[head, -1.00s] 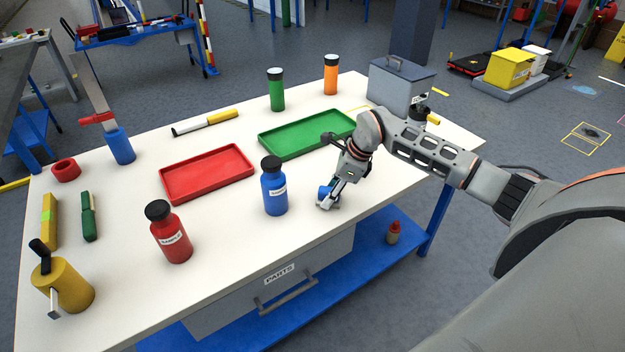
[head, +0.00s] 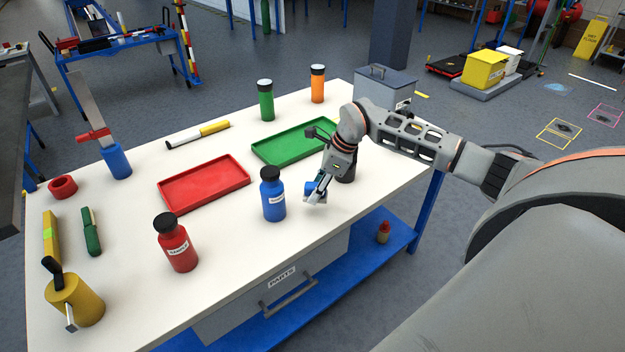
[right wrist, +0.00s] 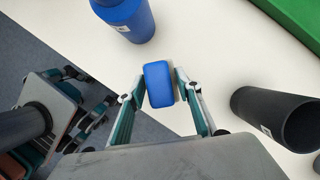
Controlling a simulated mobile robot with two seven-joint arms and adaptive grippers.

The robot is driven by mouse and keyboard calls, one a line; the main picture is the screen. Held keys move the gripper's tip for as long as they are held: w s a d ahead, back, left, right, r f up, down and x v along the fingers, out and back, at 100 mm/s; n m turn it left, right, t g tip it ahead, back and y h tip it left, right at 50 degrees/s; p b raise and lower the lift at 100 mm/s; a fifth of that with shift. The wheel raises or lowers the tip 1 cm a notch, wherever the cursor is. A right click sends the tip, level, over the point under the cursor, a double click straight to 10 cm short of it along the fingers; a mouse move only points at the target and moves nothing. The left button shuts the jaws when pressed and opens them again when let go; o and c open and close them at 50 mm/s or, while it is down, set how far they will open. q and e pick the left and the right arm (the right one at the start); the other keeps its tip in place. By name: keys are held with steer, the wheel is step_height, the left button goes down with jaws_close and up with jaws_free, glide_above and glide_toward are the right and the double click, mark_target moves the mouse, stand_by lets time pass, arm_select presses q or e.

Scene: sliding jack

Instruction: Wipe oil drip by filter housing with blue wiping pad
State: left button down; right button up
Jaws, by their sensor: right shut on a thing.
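My right gripper (head: 316,194) is shut on the blue wiping pad (right wrist: 159,84), which shows clearly between its two fingers in the right wrist view. The pad (head: 313,187) is over the white workbench, just right of the blue bottle (head: 273,198). A dark cylinder (right wrist: 275,117) with a pale label, possibly the filter housing, stands right of the gripper; it shows partly behind my arm in the head view (head: 346,170). No oil drip can be made out. Part of what looks like my left gripper (right wrist: 86,97) shows at left in the right wrist view; its jaw state is unclear.
A red tray (head: 203,184) and green tray (head: 292,145) lie on the workbench (head: 255,262). A red bottle (head: 176,246), green bottle (head: 266,101), orange bottle (head: 317,86) and grey box (head: 383,88) stand around.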

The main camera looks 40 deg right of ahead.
steer(key=shift+r, duration=0.55)
steer(key=shift+r+p, duration=0.55)
steer(key=shift+r, duration=0.05)
arm_select(q)
steer(key=shift+s+a+f+y, duration=0.2)
steer(key=shift+s+a, duration=0.1)
steer(key=shift+a, duration=0.3)
steer(key=shift+s+a+f+y, duration=0.2)
steer(key=shift+s+a, duration=0.1)
steer(key=shift+a, duration=0.25)
